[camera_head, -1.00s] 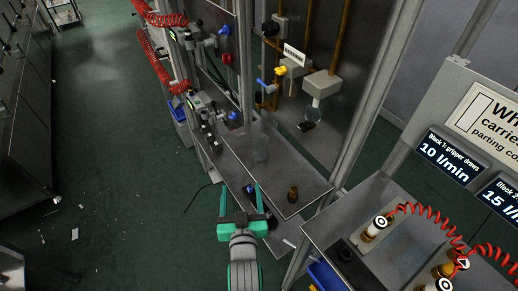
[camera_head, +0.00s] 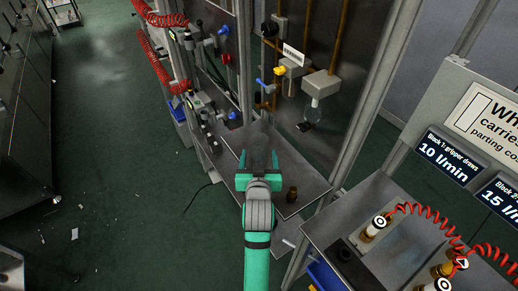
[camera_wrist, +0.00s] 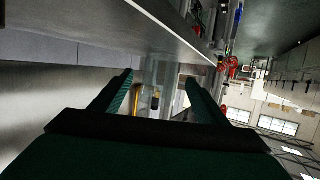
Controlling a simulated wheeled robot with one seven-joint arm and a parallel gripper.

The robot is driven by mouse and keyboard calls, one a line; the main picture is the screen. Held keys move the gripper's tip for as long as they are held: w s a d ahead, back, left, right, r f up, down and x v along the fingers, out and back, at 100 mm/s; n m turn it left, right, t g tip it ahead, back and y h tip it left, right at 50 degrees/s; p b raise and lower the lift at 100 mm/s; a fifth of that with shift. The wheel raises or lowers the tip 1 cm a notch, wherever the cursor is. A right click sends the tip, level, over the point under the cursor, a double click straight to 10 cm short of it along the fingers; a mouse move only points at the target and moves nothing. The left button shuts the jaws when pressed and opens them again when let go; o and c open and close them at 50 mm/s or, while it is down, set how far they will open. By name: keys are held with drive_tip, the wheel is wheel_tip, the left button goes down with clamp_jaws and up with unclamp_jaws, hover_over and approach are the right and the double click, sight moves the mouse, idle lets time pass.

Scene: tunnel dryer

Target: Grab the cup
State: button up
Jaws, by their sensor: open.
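A clear, see-through cup (camera_head: 258,150) stands on the grey metal shelf (camera_head: 307,184); it is faint against the metal. My gripper (camera_head: 258,162) is open and low over the shelf, with its green fingers pointing toward the cup. In the wrist view the clear cup (camera_wrist: 162,72) shows faintly between and beyond the two fingertips (camera_wrist: 158,82). I cannot tell whether the fingers reach around it or stop just short. Its lower part is hidden by my gripper in the head view.
Red coiled hoses (camera_head: 150,45) hang at left.

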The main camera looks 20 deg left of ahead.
sight(259, 154)
drive_tip(key=shift+x, duration=2.55)
drive_tip(key=shift+a+f, duration=0.1)
drive_tip(key=c, duration=1.1)
